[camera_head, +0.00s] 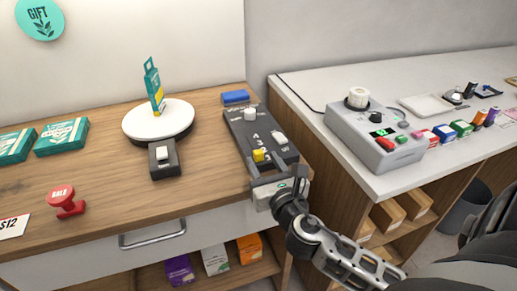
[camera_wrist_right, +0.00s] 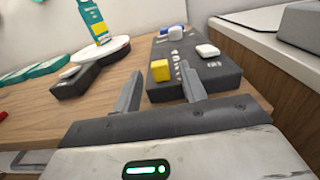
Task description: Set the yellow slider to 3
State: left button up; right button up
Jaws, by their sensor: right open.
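The yellow slider (camera_head: 258,155) is a small yellow knob on a dark grey control panel (camera_head: 238,127) at the right end of the wooden counter. The panel also carries white knobs and white markings, too small to read surely. My right gripper (camera_head: 268,175) is at the panel's near end, just in front of the yellow slider. In the right wrist view the yellow slider (camera_wrist_right: 160,70) shows beyond and between the two open fingers (camera_wrist_right: 160,90), apart from them. My left gripper is not in view.
A white turntable (camera_head: 158,118) with a teal and yellow box stands left of the panel. A blue item (camera_head: 235,97) lies behind the panel. A grey device (camera_head: 375,135) stands on the white counter to the right. A red stamp (camera_head: 65,201) is at the left.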

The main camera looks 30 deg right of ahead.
aim_at(260, 156)
jog(key=x, duration=0.3)
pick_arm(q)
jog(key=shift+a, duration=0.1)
pick_arm(e)
jog(key=shift+w, duration=0.55)
